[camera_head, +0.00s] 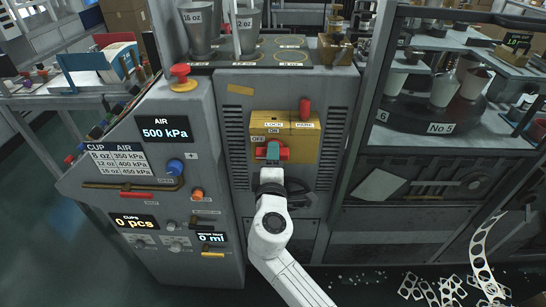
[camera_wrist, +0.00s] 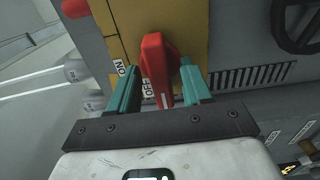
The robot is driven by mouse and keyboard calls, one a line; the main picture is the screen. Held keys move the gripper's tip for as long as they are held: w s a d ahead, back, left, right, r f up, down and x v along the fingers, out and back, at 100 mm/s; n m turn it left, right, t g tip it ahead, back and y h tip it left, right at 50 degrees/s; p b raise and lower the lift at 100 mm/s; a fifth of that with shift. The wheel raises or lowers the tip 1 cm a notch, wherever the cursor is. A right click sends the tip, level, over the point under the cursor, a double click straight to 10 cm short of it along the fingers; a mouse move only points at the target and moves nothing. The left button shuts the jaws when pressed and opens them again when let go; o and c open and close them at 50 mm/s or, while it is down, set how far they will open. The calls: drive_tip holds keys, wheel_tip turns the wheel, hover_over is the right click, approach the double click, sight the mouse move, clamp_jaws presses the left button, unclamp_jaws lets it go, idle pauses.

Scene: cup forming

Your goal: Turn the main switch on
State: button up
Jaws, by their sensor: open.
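The main switch is a red handle (camera_head: 284,154) on a yellow box (camera_head: 300,139) set in the grey machine front. The ON label (camera_wrist: 121,70) is to the left. In the head view, my gripper (camera_head: 273,151) is at the switch. I cannot tell whether the fingers touch the handle.
A red knob (camera_head: 305,109) sticks out of the yellow box above the handle. The air panel (camera_head: 167,130) with a blue knob (camera_head: 175,167) is to the left. A turntable (camera_head: 439,114) with cups is to the right. Scrap strips (camera_head: 430,289) lie on the floor.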

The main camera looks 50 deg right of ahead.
clamp_jaws()
idle(0.5)
drive_tip(key=shift+f+m+b, duration=0.15)
drive_tip(key=shift+m+b, duration=0.15)
drive_tip(key=shift+b, duration=0.25)
drive_tip(key=m+b, duration=1.7)
drive_tip(key=b, duration=0.3)
drive_tip(key=shift+b, duration=0.35)
drive_tip(key=shift+m, duration=0.3)
